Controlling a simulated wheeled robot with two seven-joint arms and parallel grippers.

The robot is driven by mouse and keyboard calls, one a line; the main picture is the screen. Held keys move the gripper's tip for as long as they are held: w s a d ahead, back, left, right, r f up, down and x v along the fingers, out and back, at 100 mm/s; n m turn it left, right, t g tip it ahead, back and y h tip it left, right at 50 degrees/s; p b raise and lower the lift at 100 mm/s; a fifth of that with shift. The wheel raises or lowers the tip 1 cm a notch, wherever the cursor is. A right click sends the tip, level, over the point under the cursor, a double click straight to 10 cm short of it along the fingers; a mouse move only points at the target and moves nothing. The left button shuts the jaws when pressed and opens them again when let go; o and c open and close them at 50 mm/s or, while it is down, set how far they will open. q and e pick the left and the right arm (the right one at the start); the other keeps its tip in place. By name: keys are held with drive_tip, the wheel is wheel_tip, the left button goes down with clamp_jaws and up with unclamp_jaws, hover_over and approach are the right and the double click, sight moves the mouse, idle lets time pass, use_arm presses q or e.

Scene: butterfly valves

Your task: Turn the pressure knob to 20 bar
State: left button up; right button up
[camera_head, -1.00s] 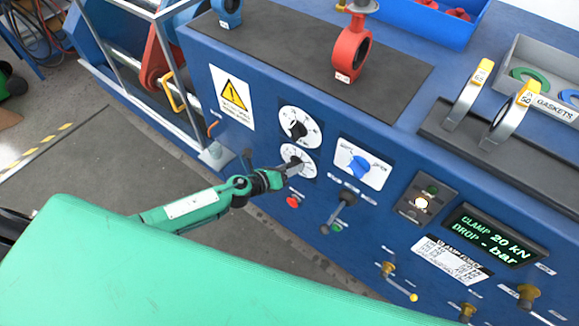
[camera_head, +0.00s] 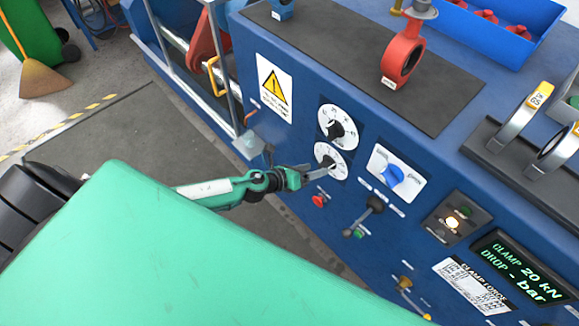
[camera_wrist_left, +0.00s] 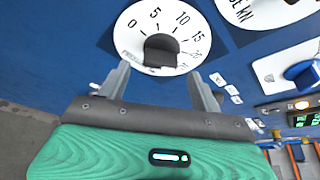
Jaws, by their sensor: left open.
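The pressure knob is a black knob (camera_wrist_left: 160,52) on a white round dial marked 0 to 25 in the left wrist view. In the head view it is the lower dial (camera_head: 331,159) on the blue panel. Where its pointer stands, I cannot tell. My left gripper (camera_head: 318,173) is open and empty just in front of this dial. In the left wrist view its two fingers (camera_wrist_left: 160,86) stand apart below the knob, one toward each side, with nothing between them. Whether a fingertip touches the dial, I cannot tell. My right gripper is out of view.
Another dial (camera_head: 338,124), marked in kN, sits just above. A blue selector (camera_head: 391,174), a red button (camera_head: 318,201) and a black lever (camera_head: 374,204) are close by. The display (camera_head: 520,272) reads CLAMP 20 kN, DROP - bar. Open floor (camera_head: 120,140) lies left of the bench.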

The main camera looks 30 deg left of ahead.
use_arm(q)
drive_tip(key=b+v, duration=0.2)
drive_tip(key=v, duration=0.8)
